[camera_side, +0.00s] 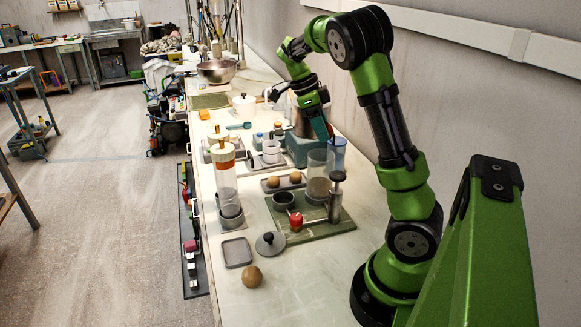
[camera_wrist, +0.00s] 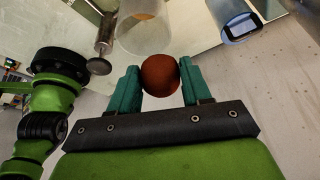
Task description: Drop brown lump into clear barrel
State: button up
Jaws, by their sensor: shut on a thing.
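My gripper (camera_wrist: 160,80) is shut on a round reddish-brown lump (camera_wrist: 160,74), held between its two teal fingers in the wrist view. In the side view my gripper (camera_side: 323,127) is above and behind the green board, and the lump is hard to make out there. The open clear barrel (camera_side: 319,168) stands upright on the green board (camera_side: 325,232). The barrel also shows in the wrist view (camera_wrist: 143,35), just beyond the lump, which is apart from its rim as far as I can tell.
A metal plunger (camera_side: 336,197) stands beside the barrel, with a blue cup (camera_side: 338,150) behind it. A tall clear cylinder (camera_side: 226,180) with an orange collar is at left. Tan balls (camera_side: 273,181) lie on a tray; another ball (camera_side: 252,276) is near the front.

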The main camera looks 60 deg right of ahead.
jog(key=o, duration=1.2)
jog(key=shift+c, duration=0.2)
jog(key=v, duration=1.7)
